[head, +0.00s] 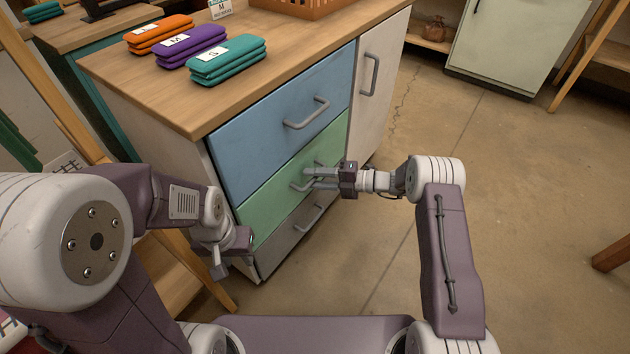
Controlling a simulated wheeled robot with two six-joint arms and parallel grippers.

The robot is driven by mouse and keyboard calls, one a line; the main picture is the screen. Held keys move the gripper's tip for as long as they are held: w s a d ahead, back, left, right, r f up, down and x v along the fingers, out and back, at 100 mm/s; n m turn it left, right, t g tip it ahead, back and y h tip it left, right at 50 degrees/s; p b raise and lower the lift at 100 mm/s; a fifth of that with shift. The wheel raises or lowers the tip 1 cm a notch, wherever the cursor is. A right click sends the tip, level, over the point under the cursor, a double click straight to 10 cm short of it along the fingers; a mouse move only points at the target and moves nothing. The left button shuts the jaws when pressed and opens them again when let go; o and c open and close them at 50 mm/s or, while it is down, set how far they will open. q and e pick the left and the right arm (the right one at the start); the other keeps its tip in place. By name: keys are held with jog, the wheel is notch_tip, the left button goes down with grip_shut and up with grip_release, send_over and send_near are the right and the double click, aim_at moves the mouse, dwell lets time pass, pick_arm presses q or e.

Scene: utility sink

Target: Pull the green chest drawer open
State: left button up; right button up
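The green chest drawer (267,212) is the middle front of the chest, between a blue drawer above and a grey drawer below. It sits flush with the other fronts. My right gripper (311,179) is at the green drawer's grey bar handle (298,188), its fingers pointing left and overlapping the handle. Whether the fingers are closed around the bar cannot be told. My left gripper (228,262) hangs low beside the chest's left front corner, pointing down, apart from the green drawer's handle.
The blue drawer (262,135) and grey drawer (285,240) are shut. A white cupboard door (378,100) is to their right. Folded orange (158,33), purple (190,45) and teal (228,62) cloths lie on the wooden top. The floor (520,200) to the right is clear.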

grip_shut()
dwell(1.4)
